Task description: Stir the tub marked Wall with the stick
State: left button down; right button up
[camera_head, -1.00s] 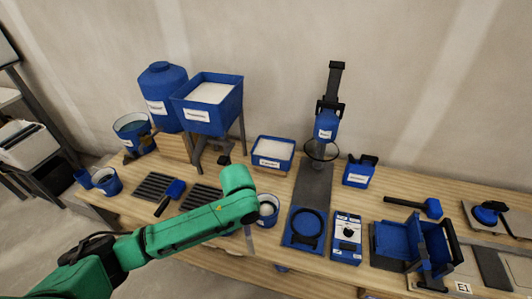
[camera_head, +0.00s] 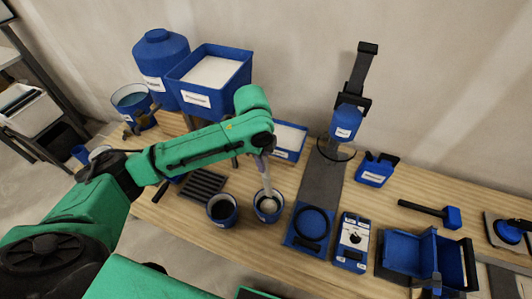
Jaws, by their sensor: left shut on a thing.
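My left gripper (camera_head: 263,151) points down at the end of the green arm, over the table's middle. It is shut on a thin, pale stick (camera_head: 266,180), whose lower end reaches down into a small blue tub with pale contents (camera_head: 269,217). The rim hides part of the stick's tip. A second small blue tub with dark contents (camera_head: 222,219) stands just to its left. Both tubs have white labels, too small to read, so I cannot tell which is Wall. My right gripper is not in view.
A black-rimmed ring stand (camera_head: 308,227) and a blue device (camera_head: 351,244) stand right of the tubs. A dark grate (camera_head: 203,184) lies to the left. A blue hopper (camera_head: 205,105) and a white-filled tray (camera_head: 290,140) are behind the arm.

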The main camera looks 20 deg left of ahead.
aim_at(263, 175)
pick_arm(q)
jog(key=f+b, duration=0.1)
jog(key=f, duration=0.1)
jog(key=f+b, duration=0.4)
jog(key=shift+s+f, duration=0.2)
jog(key=shift+s, duration=0.05)
notch_tip(263, 175, down, 7)
jog(key=b, duration=0.2)
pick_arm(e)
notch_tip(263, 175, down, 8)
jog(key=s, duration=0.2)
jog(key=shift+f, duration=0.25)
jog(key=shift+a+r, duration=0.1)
